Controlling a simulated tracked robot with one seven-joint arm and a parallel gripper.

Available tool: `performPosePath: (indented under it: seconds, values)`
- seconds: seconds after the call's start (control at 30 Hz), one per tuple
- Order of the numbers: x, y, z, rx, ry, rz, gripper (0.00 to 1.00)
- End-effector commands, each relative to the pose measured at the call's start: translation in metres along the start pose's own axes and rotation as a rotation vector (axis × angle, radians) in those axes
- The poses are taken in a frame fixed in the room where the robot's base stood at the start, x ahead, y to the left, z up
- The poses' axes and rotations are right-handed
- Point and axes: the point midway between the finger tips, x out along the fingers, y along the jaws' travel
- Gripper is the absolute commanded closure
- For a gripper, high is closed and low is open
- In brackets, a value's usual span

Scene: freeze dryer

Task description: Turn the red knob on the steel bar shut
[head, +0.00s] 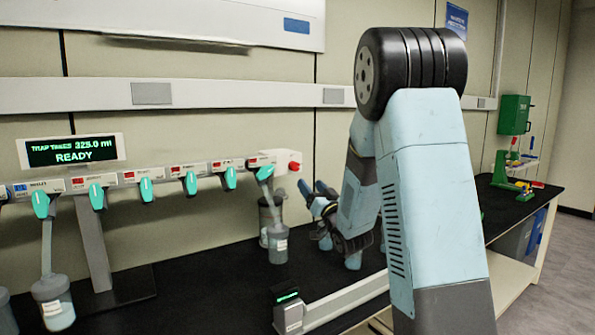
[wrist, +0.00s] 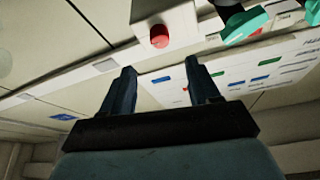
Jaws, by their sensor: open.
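The red knob (head: 294,166) sticks out of a white block at the right end of the steel bar (head: 207,170). In the wrist view the red knob (wrist: 159,36) shows on its white block (wrist: 165,14), beyond the fingertips and between their lines. My gripper (head: 314,188) is just right of and slightly below the knob in the head view. In the wrist view my gripper (wrist: 159,68) has its two dark fingers spread, with nothing between them. It does not appear to touch the knob. The knob's turn position is too small to tell.
Teal-handled valves (head: 146,189) line the bar, and flasks (head: 278,243) hang below some. A display (head: 70,150) reads READY. A small device (head: 290,312) with a green readout stands in front.

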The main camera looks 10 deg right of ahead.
Motion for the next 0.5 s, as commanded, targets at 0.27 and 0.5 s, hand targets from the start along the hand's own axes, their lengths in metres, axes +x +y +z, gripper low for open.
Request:
performPosePath:
  seconds: [0.27,0.5]
  values:
    - [0.051,-0.001,0.0,0.0,0.0,-0.001,0.39]
    - [0.085,0.0,0.001,0.0,-0.001,0.0,0.39]
